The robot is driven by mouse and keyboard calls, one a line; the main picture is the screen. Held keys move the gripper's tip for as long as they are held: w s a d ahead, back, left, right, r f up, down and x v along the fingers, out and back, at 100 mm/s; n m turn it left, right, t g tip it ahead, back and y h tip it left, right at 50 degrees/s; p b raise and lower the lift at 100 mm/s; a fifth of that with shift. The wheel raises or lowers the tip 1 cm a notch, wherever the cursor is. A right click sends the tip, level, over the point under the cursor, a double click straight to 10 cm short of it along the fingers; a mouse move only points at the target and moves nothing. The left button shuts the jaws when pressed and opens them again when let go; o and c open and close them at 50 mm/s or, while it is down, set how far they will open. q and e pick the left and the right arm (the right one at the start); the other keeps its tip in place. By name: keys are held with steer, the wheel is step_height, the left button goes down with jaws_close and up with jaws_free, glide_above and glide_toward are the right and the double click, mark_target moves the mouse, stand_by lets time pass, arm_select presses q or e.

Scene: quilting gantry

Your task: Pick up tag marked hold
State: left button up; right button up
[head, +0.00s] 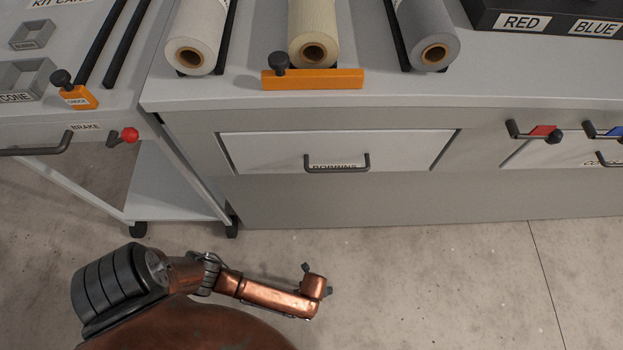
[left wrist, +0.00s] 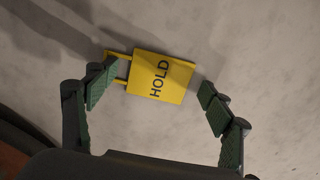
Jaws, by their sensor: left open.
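The yellow tag (left wrist: 172,77) marked HOLD shows in the left wrist view against the grey concrete floor. Two thin yellow prongs stick out from its left side. My left gripper (left wrist: 156,80) is open, with its green-padded fingers on either side of the tag in the picture. The left finger overlaps the ends of the prongs in view; I cannot tell whether it touches them. There is a visible gap between the tag and the right finger. I do not make out the tag or either gripper in the head view.
Below is the bobbins drawer (head: 270,148). A cart (head: 125,88) with a red-knobbed brake lever (head: 128,135) stands at left. The concrete floor (head: 450,290) is clear.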

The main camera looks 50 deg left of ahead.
arm_select(q)
steer(key=shift+c, duration=0.6)
steer(key=c, duration=1)
steer(key=shift+o, duration=0.2)
